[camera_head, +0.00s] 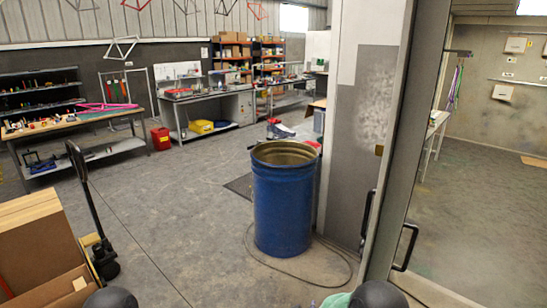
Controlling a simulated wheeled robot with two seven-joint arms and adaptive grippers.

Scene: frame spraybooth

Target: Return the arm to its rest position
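Neither of my grippers shows in the head view. Two dark rounded shapes at the bottom edge look like parts of my own arms, one left of centre and one right of centre. The fingers of both arms are out of frame, so I cannot see whether they hold anything. A pale green, cloth-like thing (336,301) is cut off by the bottom edge, beside the right dark shape. I cannot tell what it lies on or whether anything touches it.
A blue drum (282,212) stands ahead by a grey pillar (352,135), with a hose (322,273) around its base. The booth opening with door handles (405,248) is right. Cardboard boxes (33,238) and a pallet truck (98,235) are left. The left-centre floor is clear.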

